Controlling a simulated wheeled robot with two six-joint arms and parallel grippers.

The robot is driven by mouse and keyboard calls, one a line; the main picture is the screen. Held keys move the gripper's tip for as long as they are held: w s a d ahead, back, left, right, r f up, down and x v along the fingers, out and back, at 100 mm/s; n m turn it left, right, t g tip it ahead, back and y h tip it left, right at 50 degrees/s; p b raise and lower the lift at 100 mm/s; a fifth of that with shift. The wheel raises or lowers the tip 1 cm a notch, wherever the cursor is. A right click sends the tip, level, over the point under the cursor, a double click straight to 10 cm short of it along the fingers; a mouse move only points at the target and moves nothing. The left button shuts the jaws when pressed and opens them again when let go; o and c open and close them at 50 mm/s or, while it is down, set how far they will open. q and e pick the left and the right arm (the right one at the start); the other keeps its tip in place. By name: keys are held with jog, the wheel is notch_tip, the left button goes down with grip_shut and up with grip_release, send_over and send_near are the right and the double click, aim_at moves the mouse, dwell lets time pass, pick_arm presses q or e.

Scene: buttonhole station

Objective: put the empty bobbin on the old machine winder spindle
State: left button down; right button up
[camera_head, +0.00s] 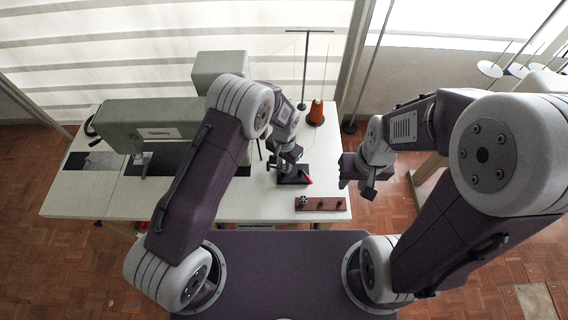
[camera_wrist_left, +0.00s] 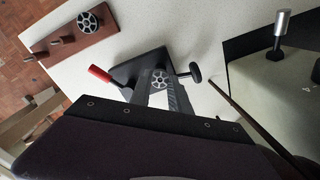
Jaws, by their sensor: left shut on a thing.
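The winder is a black base (camera_head: 294,175) with a red-tipped lever (camera_head: 309,181) on the white table. In the left wrist view the red lever (camera_wrist_left: 99,73), black base (camera_wrist_left: 128,70) and a small black wheel (camera_wrist_left: 195,72) show. My left gripper (camera_head: 287,160) is right over the winder. It is shut on a silver bobbin with holes (camera_wrist_left: 160,79), which appears over the winder base. The spindle is hidden, so I cannot tell whether the bobbin touches it. My right gripper (camera_head: 357,184) hangs empty off the table's right edge, its fingers apart.
A wooden rack (camera_head: 330,204) with pegs and another bobbin (camera_wrist_left: 87,23) lies at the table's front right. The old green sewing machine (camera_head: 150,115) stands on the left. An orange thread cone (camera_head: 316,113) and a thread stand (camera_head: 304,70) are behind the winder.

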pick_arm(q)
jog(key=shift+f, duration=0.1)
jog(key=c, duration=1.1)
grip_release()
jog(key=shift+c, duration=0.2)
notch_tip(320, 180, up, 9)
jog(key=b, duration=0.1)
